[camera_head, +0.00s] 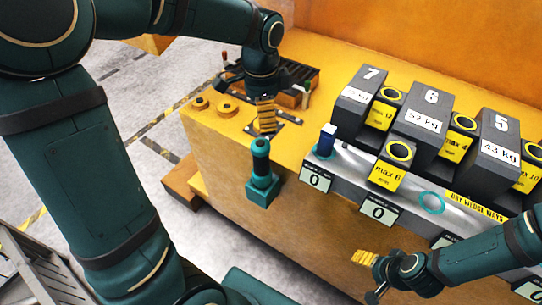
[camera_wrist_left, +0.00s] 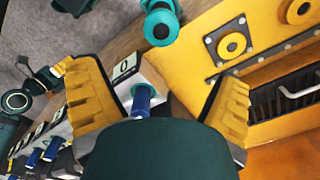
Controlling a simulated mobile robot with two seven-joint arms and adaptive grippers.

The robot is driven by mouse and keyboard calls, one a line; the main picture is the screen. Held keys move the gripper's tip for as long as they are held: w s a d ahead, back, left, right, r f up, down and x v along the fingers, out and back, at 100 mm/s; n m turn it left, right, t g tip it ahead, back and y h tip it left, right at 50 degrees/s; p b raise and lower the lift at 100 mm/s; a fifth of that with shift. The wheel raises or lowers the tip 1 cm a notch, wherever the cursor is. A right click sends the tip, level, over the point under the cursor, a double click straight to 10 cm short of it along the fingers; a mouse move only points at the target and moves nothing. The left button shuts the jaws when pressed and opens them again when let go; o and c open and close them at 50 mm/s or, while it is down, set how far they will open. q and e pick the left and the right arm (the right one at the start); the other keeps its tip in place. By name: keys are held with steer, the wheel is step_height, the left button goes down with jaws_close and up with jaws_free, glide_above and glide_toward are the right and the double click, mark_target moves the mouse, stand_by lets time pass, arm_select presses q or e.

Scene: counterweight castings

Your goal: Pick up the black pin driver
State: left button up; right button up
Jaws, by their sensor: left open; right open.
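I cannot single out a black pin driver with certainty. The dark tool tray (camera_head: 315,78) at the back of the yellow bench holds small tools with dark, red and green ends, too small to tell apart. The tray also shows in the left wrist view (camera_wrist_left: 262,103), with a silver handle on it. My left gripper (camera_head: 265,116) points down over the bench's front edge, in front of the tray and apart from it. In the left wrist view its yellow fingers (camera_wrist_left: 155,78) are open with nothing held. My right gripper (camera_head: 364,257) is open and empty at lower right.
A teal stand (camera_head: 262,191) is on the bench front below my left gripper. Yellow round knobs (camera_head: 228,107) sit left of it.

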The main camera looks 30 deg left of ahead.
mark_target(260, 143)
arm_select(q)
steer(key=f, duration=0.4)
steer(key=f+b, duration=0.1)
steer(key=f, duration=0.3)
steer(key=f+b, duration=0.1)
steer(key=f, duration=0.4)
steer(key=shift+s+a+f, duration=0.1)
steer(key=shift+s+a, duration=0.15)
steer(key=shift+a, duration=0.1)
steer(key=c, duration=1.5)
steer(key=shift+c, duration=0.2)
